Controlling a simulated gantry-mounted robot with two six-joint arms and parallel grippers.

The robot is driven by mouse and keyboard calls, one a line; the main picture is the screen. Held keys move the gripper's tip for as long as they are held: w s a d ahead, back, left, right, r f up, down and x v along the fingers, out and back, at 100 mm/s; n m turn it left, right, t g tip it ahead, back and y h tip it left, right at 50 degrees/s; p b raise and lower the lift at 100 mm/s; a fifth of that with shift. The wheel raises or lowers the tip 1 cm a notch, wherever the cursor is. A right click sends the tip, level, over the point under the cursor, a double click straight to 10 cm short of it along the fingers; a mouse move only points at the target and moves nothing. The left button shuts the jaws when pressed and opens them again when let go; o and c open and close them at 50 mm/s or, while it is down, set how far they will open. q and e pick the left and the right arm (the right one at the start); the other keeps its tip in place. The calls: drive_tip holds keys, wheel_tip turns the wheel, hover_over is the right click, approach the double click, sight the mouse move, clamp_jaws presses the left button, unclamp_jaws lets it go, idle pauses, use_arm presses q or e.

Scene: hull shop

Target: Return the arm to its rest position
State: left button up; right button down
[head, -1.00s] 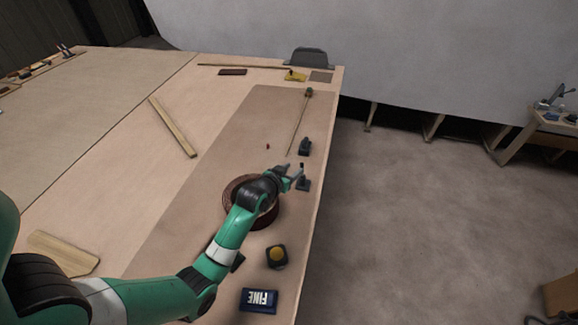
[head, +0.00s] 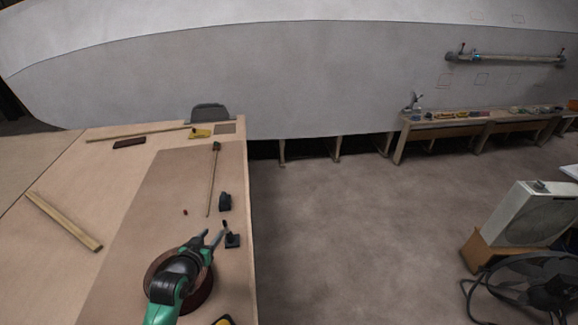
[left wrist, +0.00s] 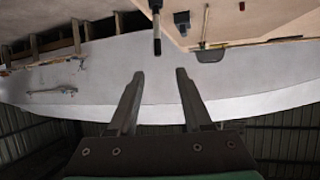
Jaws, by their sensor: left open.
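My left arm reaches over the workbench (head: 120,190) in the head view. My left gripper (head: 214,238) is open over the bench's right edge, close to a small black clamp-like tool (head: 232,241); I cannot tell whether they touch. In the left wrist view the open jaws (left wrist: 158,75) have nothing between them, only the pale hull behind. A dark reddish round coil or bowl (head: 206,285) lies under the arm and is partly hidden by it. My right gripper is not in view.
Another black tool (head: 224,202), a thin stick with a dark head (head: 212,180) and a wooden strip (head: 64,222) lie on the bench. A grey hull (head: 300,80) stands behind. Open floor (head: 350,230) is to the right, with a fan (head: 525,285) at far right.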

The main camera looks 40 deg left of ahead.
use_arm(q)
drive_tip(key=w+d+r+m+t+h, duration=0.2)
drive_tip(key=w+d+r+t, duration=0.2)
drive_tip(key=w+d+r, duration=0.55)
drive_tip(key=w+d+r+m+t+h, duration=0.3)
drive_tip(key=d+r, duration=0.7)
drive_tip(key=r, duration=0.8)
drive_tip(key=s+d+r+m+t+h, duration=0.1)
drive_tip(key=s+d+r+t+h, duration=0.25)
drive_tip(key=r, duration=0.55)
drive_tip(key=s+d+r+m+t, duration=0.1)
drive_tip(key=s+d+r+t, duration=0.2)
drive_tip(key=s+d+r, duration=0.4)
drive_tip(key=s+d+r+m+t+h, duration=0.1)
drive_tip(key=s+d+r+t, duration=0.25)
drive_tip(key=r, duration=0.65)
wheel_tip(320, 180, up, 34)
drive_tip(key=p, duration=3.3)
drive_tip(key=shift+s+p, duration=0.35)
